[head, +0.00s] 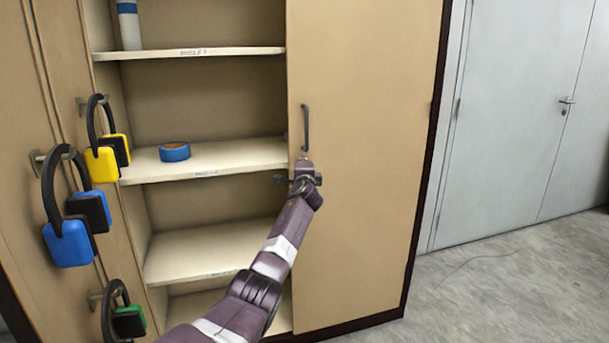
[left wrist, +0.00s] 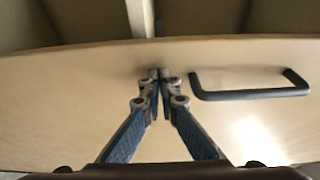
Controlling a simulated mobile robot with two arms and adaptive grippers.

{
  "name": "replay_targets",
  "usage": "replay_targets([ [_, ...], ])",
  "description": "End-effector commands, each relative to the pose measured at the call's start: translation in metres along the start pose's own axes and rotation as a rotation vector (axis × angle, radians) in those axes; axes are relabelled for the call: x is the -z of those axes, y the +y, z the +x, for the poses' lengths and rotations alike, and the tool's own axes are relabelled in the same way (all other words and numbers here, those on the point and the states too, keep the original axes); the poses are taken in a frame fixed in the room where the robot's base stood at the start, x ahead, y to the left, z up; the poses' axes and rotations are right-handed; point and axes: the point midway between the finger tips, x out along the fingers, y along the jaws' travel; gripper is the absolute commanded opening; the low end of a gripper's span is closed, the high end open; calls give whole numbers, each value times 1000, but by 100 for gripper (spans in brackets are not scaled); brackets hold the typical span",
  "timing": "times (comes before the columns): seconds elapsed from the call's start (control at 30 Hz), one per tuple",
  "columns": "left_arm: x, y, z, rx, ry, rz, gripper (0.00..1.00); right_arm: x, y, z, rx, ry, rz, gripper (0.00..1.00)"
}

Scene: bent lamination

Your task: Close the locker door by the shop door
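The tan locker door (head: 365,120) by the shop door is a flat panel with a dark vertical bar handle (head: 306,128). In the left wrist view the door (left wrist: 70,100) spans the picture, its handle (left wrist: 250,93) is to the right of my fingers, and the locker interior shows beyond its edge. My left gripper (head: 304,168) is just below the handle, in front of the door near its left edge. In the wrist view its fingertips (left wrist: 158,76) meet, holding nothing, close to the door face; contact is unclear. My right gripper is out of view.
Open shelves (head: 215,161) to the left hold a blue tape roll (head: 174,152) and a bottle (head: 128,25). Yellow (head: 102,165) and blue (head: 69,243) ear defenders hang on the left door. The grey shop door (head: 505,110) stands right; floor (head: 510,275) before it is clear.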

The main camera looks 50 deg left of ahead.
Motion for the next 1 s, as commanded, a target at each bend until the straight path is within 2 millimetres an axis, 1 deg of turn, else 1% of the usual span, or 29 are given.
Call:
replay_targets([
  [0.03,-7,-19,-3,29,-2,-3,0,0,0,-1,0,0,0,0],
  [0.37,-2,-11,-36,13,1,1,0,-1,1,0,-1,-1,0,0],
  [0.8,1,-7,-92,1,2,3,0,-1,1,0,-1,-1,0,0],
  [1.0,2,-6,-113,-4,1,3,0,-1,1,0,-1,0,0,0],
])
